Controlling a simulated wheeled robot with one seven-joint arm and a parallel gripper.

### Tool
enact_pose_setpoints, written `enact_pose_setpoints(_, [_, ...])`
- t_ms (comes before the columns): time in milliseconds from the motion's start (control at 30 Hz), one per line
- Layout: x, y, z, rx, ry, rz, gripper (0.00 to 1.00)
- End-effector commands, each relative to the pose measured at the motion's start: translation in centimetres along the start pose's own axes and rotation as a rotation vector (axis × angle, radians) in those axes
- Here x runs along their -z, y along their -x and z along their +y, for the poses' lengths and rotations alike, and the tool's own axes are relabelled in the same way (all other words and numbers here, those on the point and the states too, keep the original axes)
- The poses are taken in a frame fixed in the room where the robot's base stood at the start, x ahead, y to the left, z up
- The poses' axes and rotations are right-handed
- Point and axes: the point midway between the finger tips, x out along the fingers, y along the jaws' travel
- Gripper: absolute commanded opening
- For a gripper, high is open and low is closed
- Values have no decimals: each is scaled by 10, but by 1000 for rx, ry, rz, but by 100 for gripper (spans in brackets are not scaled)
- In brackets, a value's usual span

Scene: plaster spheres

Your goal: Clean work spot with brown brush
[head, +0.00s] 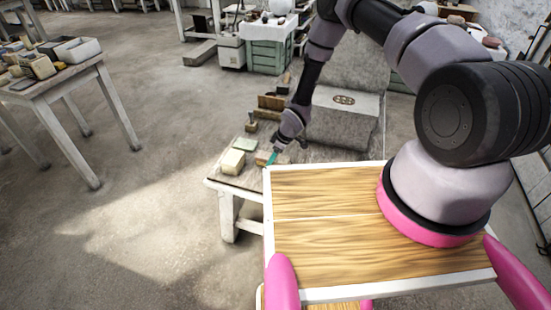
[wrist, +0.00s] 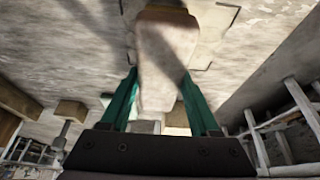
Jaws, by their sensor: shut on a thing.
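My gripper (head: 272,157) is low over the worktable (head: 224,184) in the head view, its teal fingers angled down. In the wrist view my gripper (wrist: 160,95) has its green fingers on both sides of a pale beige, elongated body with a brown far end, which I take to be the brown brush (wrist: 165,50). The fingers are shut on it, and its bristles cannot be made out. In the head view a small brown part of it (head: 262,158) shows beside the fingertips. The worn grey tabletop (wrist: 70,50) fills much of the wrist view.
A cream block (head: 232,162) and a grey-green block (head: 244,145) lie left of the gripper. A small wooden-topped tool (head: 251,125) and a wooden box (head: 270,103) stand behind. A large grey stone block (head: 345,115) is to the right. Open floor lies left.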

Motion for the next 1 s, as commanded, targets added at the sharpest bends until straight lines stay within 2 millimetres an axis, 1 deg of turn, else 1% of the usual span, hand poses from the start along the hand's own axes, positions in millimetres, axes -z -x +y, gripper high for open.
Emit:
enact_pose_setpoints(133, [5, -2, 0, 0, 1, 1, 18])
enact_pose_setpoints(333, [18, -8, 0, 0, 1, 1, 18])
enact_pose_setpoints(467, [21, -9, 0, 0, 0, 1, 18])
enact_pose_setpoints(667, [19, -9, 0, 0, 0, 1, 18])
enact_pose_setpoints(1000, [0, 0, 0, 0, -1, 0, 18])
